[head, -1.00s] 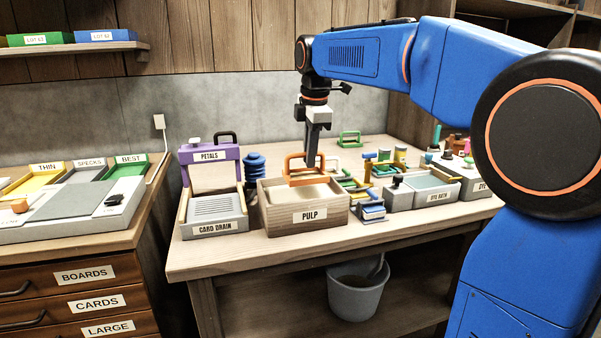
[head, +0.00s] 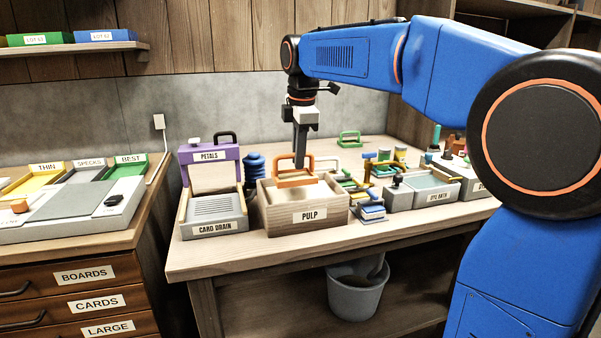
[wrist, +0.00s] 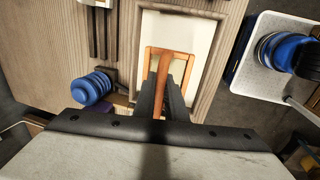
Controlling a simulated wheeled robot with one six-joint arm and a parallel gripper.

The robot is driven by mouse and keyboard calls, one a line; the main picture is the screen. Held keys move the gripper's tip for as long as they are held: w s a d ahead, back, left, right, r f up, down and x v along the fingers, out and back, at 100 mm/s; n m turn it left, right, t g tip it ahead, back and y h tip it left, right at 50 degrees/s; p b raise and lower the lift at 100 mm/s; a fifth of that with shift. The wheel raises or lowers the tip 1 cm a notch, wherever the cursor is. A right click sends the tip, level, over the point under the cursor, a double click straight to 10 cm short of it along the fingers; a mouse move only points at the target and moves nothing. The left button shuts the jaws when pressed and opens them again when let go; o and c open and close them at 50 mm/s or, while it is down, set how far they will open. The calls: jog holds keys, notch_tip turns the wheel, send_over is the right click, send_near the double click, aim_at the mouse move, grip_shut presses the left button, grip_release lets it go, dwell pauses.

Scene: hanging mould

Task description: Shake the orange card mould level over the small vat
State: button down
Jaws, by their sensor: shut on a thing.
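The orange card mould (head: 296,183) is at the pulp vat, a small wooden box labelled PULP (head: 309,217). Its upright handle stands above the vat rim. My gripper (head: 300,166) is shut on this handle from above. In the wrist view the mould's orange frame (wrist: 190,66) lies over the pale pulp, inside the outline of the vat walls (wrist: 216,80). The mould looks about level. I cannot tell whether its underside touches the pulp. My fingers (wrist: 163,101) hide part of the handle.
The card drain (head: 213,228) stands left of the vat, with the purple PETALS box (head: 210,153) behind it. A blue stacked piece (head: 255,167) is close behind the vat. Small tools and the dye bath (head: 436,197) are to the right. A bucket (head: 357,290) sits below.

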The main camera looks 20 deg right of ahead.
aim_at(311, 154)
jog(key=shift+d, duration=1.8)
jog(key=shift+a, duration=0.1)
jog(key=shift+a, duration=0.8)
jog(key=shift+r, duration=2)
